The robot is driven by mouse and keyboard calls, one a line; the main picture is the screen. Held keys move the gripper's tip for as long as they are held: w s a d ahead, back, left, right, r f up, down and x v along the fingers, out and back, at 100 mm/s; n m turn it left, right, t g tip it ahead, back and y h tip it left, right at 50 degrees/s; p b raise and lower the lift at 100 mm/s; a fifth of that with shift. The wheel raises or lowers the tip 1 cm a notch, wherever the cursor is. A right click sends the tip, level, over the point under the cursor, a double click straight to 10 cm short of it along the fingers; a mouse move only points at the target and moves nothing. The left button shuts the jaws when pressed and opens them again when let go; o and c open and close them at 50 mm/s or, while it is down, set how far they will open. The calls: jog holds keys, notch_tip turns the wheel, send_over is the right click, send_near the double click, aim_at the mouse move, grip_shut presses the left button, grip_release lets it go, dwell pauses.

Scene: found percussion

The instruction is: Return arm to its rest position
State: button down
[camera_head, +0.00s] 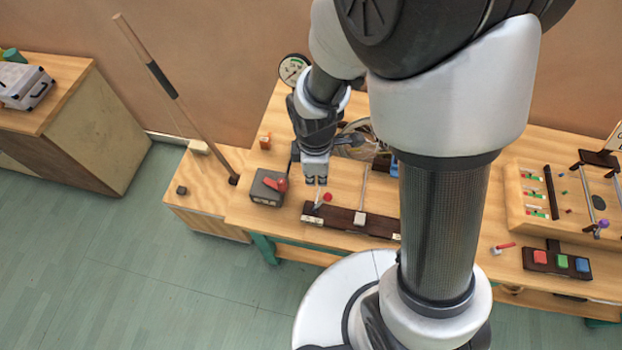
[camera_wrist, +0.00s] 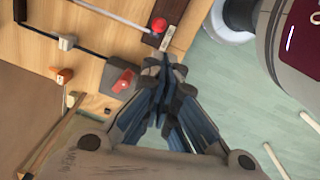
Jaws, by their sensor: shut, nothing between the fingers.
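My gripper (camera_head: 316,178) points down over the wooden workbench (camera_head: 243,216), near its front left part. Its fingers are shut and empty; the closed fingertips also show in the wrist view (camera_wrist: 165,63). In the head view it appears just above the left end of a dark bar (camera_head: 375,222) with pale blocks. A grey box (camera_head: 266,188) with a red part on it sits to the gripper's left. My arm hides the middle of the bench. I cannot tell how far the fingertips are above the surface.
A long wooden pole (camera_head: 160,75) with a dark grip leans at the left. A round dial (camera_head: 293,69) is behind my arm. On the right are a panel with coloured buttons (camera_head: 557,261) and a wooden tray (camera_head: 513,205). Open green floor (camera_head: 90,270) lies front left.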

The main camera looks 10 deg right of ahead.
jog(key=shift+s+d+r, duration=0.1)
jog(key=shift+d+r, duration=0.1)
jog(key=shift+r, duration=0.55)
jog(key=s+d+r+m+t+b, duration=0.2)
jog(key=s+d+r+m, duration=0.1)
jog(key=s+r+m, duration=0.3)
jog(key=s+d+r+m+t+b, duration=0.2)
jog(key=s+d+r+m, duration=0.2)
jog(key=r+m, duration=0.6)
jog(key=shift+s+r+b, duration=0.4)
jog(key=shift+s+r, duration=0.45)
jog(key=shift+s, duration=0.15)
jog(key=shift+d, duration=0.1)
